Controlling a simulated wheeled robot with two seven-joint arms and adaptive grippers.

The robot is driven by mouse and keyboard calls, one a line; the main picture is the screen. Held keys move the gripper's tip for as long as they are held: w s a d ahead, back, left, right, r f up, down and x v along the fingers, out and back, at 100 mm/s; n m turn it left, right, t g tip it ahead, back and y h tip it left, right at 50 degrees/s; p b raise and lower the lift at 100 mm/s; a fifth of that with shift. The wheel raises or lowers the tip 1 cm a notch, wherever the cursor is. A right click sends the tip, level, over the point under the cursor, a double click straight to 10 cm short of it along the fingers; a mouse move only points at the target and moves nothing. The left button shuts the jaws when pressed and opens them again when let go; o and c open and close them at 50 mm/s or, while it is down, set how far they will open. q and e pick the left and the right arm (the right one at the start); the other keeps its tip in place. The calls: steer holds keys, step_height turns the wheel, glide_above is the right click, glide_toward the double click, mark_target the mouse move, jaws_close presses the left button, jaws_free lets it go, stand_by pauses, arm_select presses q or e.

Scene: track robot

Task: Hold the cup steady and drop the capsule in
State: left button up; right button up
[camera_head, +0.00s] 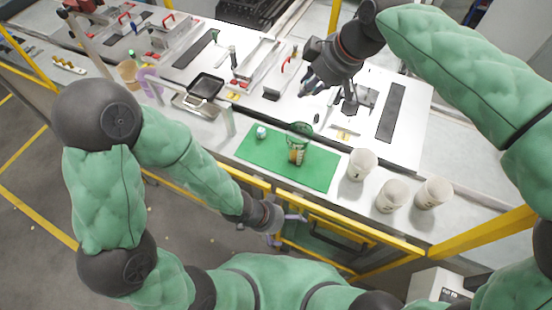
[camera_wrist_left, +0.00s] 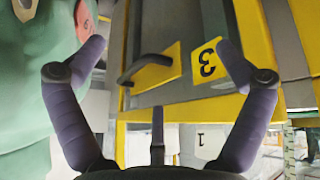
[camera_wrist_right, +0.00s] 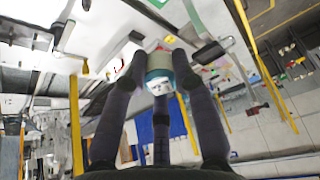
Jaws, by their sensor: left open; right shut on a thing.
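A cup (camera_head: 300,131) with a dark green rim appears to stand on the green mat (camera_head: 250,151); its lower part looks orange and dark. A small whitish-blue piece (camera_head: 261,132) lies on the mat to its left. My right gripper (camera_head: 308,86) is above and behind the mat. In the right wrist view its fingers are shut on a small white and teal capsule (camera_wrist_right: 159,79) with a tan top. The capsule is not clear in the head view. My left gripper (camera_head: 292,219) is low, in front of the table edge. In the left wrist view it is open (camera_wrist_left: 157,58) and empty.
Several white cups, one of them (camera_head: 361,164), stand right of the mat. A black tray (camera_head: 206,86) and a purple cup (camera_head: 149,80) stand at the left. A yellow rail (camera_head: 335,229) runs along the front edge, below the tabletop, near my left gripper.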

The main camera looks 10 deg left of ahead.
arm_select(q)
steer(key=w+r+t, duration=0.1)
steer(key=r, duration=0.2)
steer(key=w+r+m+t+h, duration=0.1)
steer(key=w+r, duration=0.1)
steer(key=w+d+r+t+h, duration=0.1)
steer(key=r, duration=0.2)
steer(key=shift+w+d+r+m+t, duration=0.1)
steer(key=shift+w+r+m+t, duration=0.2)
steer(key=shift+r, duration=0.05)
steer(key=n+t, duration=0.3)
steer(key=t, duration=0.2)
glide_toward(303, 146)
step_height(303, 146, down, 5)
steer(key=w+a, duration=0.1)
steer(key=w, duration=0.1)
steer(key=shift+h, duration=0.3)
steer(key=x, duration=1.1)
steer(key=shift+w+d+r, duration=0.1)
steer(key=shift+w+d, duration=0.1)
steer(key=shift+w, duration=0.15)
